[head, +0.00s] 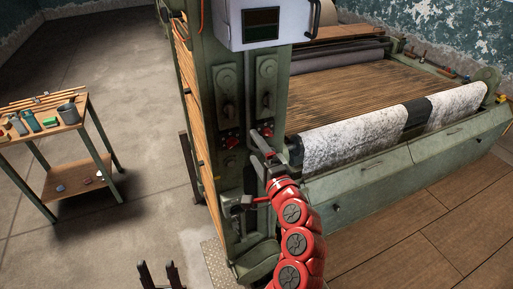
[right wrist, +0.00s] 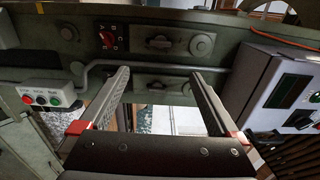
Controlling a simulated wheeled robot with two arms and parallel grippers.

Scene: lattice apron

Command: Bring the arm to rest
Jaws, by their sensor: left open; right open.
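My right arm (head: 295,235), red and jointed, reaches up from the bottom of the head view to the green machine post. Its gripper (head: 262,143) is in front of the post, near the red knobs; whether it touches the post I cannot tell. In the right wrist view the same gripper (right wrist: 158,75) has its two grey fingers spread wide, with nothing between them. Beyond the fingers is a green panel (right wrist: 225,50) with a rail. My left gripper (head: 158,274) shows at the bottom edge of the head view, fingers apart and empty, over the floor.
The green loom-like machine (head: 400,165) fills the right side, with a white-speckled cloth roll (head: 365,130). A grey control box (head: 265,22) juts from the post; a button box (right wrist: 45,95) shows in the wrist view. A tool cart (head: 60,135) stands left. Floor between is clear.

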